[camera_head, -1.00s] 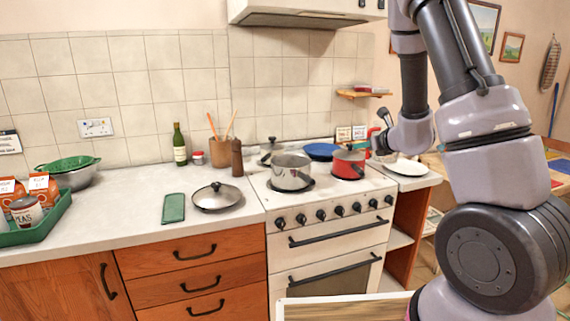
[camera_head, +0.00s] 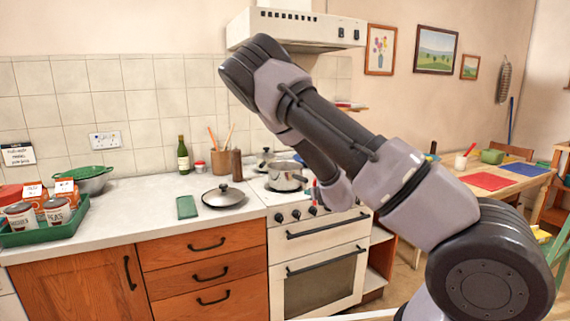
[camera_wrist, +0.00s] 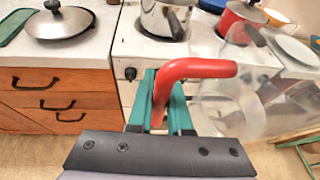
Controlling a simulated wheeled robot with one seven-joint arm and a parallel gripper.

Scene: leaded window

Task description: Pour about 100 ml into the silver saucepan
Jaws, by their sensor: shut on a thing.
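The silver saucepan (camera_head: 284,182) stands on the front of the white stove, partly covered by my arm in the head view. It also shows at the top of the wrist view (camera_wrist: 160,22). My gripper (camera_wrist: 172,108) has teal fingers shut on the red handle (camera_wrist: 196,68) of a clear jug (camera_wrist: 240,95). The jug is in front of the stove, nearer to me than the saucepan and to its right in the wrist view. I cannot tell how much liquid is in it.
A lid (camera_head: 223,196) lies on the counter left of the stove. A red pot (camera_wrist: 238,18) stands right of the saucepan, and a white plate (camera_wrist: 296,50) lies further right. A bottle (camera_head: 183,155) and a pepper mill (camera_head: 237,165) stand at the back.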

